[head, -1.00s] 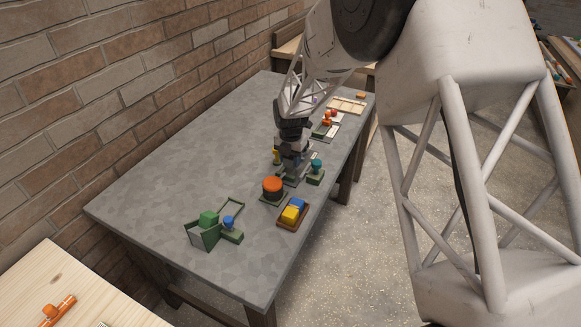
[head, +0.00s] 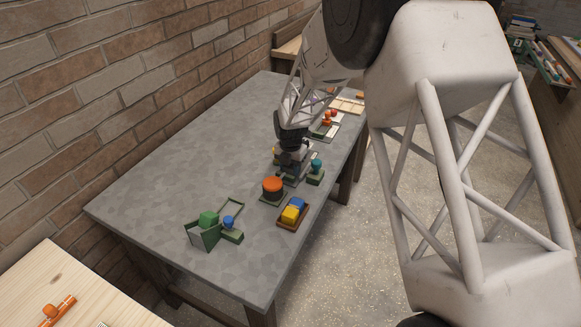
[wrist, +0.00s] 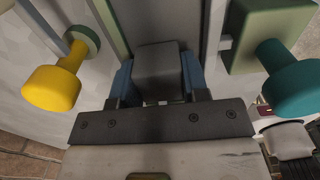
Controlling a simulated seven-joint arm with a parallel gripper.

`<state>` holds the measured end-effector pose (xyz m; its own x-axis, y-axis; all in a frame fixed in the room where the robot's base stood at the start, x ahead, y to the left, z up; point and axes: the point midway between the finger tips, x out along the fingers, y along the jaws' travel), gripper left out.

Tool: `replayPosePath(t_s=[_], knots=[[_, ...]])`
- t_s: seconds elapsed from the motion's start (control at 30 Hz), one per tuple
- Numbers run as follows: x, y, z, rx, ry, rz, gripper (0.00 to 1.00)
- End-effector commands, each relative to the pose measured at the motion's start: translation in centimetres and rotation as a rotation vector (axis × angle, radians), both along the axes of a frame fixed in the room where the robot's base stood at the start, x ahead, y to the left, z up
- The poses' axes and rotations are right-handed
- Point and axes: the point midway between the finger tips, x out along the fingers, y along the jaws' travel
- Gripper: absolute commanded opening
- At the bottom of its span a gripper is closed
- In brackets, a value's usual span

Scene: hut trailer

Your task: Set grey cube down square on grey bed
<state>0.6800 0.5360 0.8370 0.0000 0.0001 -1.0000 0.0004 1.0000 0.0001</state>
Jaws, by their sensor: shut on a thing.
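The grey cube (wrist: 157,66) is between the blue fingers of my gripper (wrist: 157,82) in the wrist view. My gripper is shut on it. The grey bed (wrist: 160,18) shows as a flat grey strip beyond the cube, between a yellow knob (wrist: 52,88) and a teal knob (wrist: 292,82). In the head view my gripper (head: 290,167) is low over the bed (head: 292,182), and the cube cannot be made out there. The cube's underside is hidden, so I cannot tell whether it touches the bed.
The teal knob also shows in the head view (head: 316,166), close beside my gripper. An orange-topped button (head: 272,186) and a tray (head: 291,224) with yellow and blue blocks stand nearer. The table's left half is clear.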

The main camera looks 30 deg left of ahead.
Motion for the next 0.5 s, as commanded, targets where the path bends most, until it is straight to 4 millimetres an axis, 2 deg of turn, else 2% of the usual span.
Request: replayPosePath(t_s=[0.17, 0.2, 0.23, 0.5], knots=[[0.01, 0.00, -0.43, 0.000, 0.000, 0.000, 0.15], [0.01, 0.00, -0.43, 0.000, 0.000, 0.000, 0.46], [0.01, 0.00, -0.44, 0.000, 0.000, 0.000, 0.51], [-0.02, 0.01, -0.55, -0.001, 0.001, 0.000, 0.52]])
